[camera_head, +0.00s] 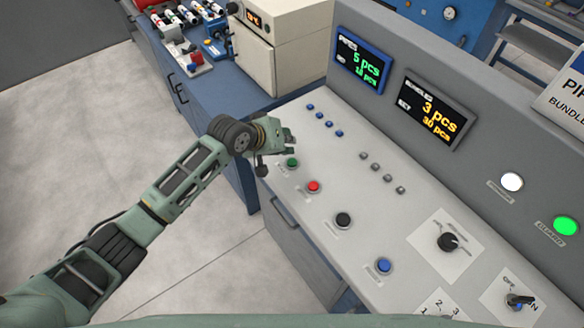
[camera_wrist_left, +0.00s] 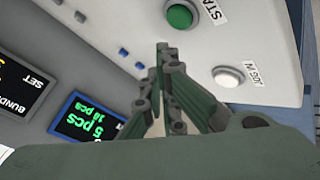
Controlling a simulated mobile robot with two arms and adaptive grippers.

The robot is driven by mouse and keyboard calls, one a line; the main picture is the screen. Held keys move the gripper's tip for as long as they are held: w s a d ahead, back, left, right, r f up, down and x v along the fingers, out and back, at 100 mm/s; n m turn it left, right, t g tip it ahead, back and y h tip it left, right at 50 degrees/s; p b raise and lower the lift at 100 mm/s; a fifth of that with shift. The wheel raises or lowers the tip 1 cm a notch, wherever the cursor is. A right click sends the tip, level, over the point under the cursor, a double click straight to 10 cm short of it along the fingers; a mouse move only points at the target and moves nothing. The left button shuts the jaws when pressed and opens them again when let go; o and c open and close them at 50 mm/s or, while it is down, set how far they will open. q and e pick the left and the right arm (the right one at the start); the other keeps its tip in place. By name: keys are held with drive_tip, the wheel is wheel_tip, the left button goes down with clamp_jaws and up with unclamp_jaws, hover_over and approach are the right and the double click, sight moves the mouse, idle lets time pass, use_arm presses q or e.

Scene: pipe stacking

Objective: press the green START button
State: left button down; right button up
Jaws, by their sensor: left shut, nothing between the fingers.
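The green START button (camera_head: 292,162) sits on the light control panel, at the top of a column of buttons in the head view. It also shows in the left wrist view (camera_wrist_left: 180,15) at the top edge, beside a label partly reading "STA". My left gripper (camera_head: 290,139) is shut and empty. Its fingertips are just behind the green button in the head view. In the left wrist view the shut fingertips (camera_wrist_left: 163,47) end just short of the green button, with a gap in the picture. I cannot tell their height above the panel. My right gripper is not in view.
A white button (camera_wrist_left: 228,76) is close to the fingers. Red (camera_head: 313,186), black (camera_head: 343,219) and blue (camera_head: 383,265) buttons line the panel's front side. Small blue buttons (camera_head: 325,119) lie behind the gripper. Two displays (camera_head: 362,62) stand on the upright panel.

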sight(288, 160)
use_arm(q)
drive_tip(key=shift+f+b, duration=0.35)
drive_tip(key=shift+f, duration=0.75)
idle(0.6)
drive_tip(key=shift+f, duration=0.4)
drive_tip(key=shift+f, duration=0.45)
idle(0.6)
drive_tip(key=shift+r, duration=0.1)
drive_tip(key=shift+s+r+p, duration=0.1)
drive_tip(key=shift+r+p, duration=0.65)
